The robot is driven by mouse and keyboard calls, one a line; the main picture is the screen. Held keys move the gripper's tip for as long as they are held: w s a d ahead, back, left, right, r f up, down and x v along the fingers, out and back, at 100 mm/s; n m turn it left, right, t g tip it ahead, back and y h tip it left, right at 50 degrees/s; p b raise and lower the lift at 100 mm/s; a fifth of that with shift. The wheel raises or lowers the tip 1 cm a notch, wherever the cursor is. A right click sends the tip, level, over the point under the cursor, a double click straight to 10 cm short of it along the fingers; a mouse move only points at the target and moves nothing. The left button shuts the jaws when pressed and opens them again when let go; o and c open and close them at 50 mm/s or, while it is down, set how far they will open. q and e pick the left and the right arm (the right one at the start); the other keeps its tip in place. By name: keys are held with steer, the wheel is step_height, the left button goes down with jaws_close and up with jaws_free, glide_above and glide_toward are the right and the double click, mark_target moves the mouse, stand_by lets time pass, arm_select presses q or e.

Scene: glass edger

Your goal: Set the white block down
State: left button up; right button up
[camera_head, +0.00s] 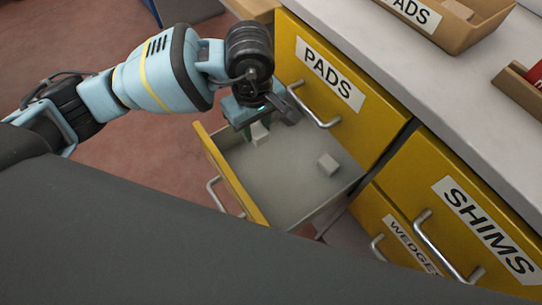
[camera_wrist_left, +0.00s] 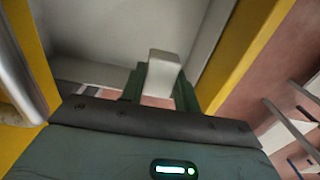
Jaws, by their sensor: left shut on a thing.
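My left gripper (camera_head: 257,127) is shut on a white block (camera_head: 260,135), inside the outline of the open yellow drawer (camera_head: 233,176). In the left wrist view the white block (camera_wrist_left: 163,72) sits between the green fingers of the left gripper (camera_wrist_left: 160,84). I cannot tell whether the held block touches the drawer floor. My right gripper is not in view.
A yellow front labelled PADS (camera_head: 330,75) stands close beside my gripper. Yellow fronts labelled SHIMS (camera_head: 485,228) and WEDGES (camera_head: 412,245) are to the right. A tan tray (camera_head: 455,32) sits on the grey worktop (camera_head: 400,60).

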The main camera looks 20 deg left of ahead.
arm_select(q)
glide_above(260, 165)
step_height(260, 165, down, 10)
steer(key=shift+a+r+b, duration=0.1)
steer(key=shift+b, duration=0.2)
steer(key=shift+f, duration=2.3)
steer(key=shift+f+b, duration=0.2)
steer(key=shift+b, duration=0.15)
steer(key=o, duration=1)
steer(key=shift+c, duration=0.2)
steer(key=shift+r, duration=0.15)
step_height(260, 165, up, 12)
steer(key=shift+r+p, duration=0.1)
steer(key=shift+p, duration=0.55)
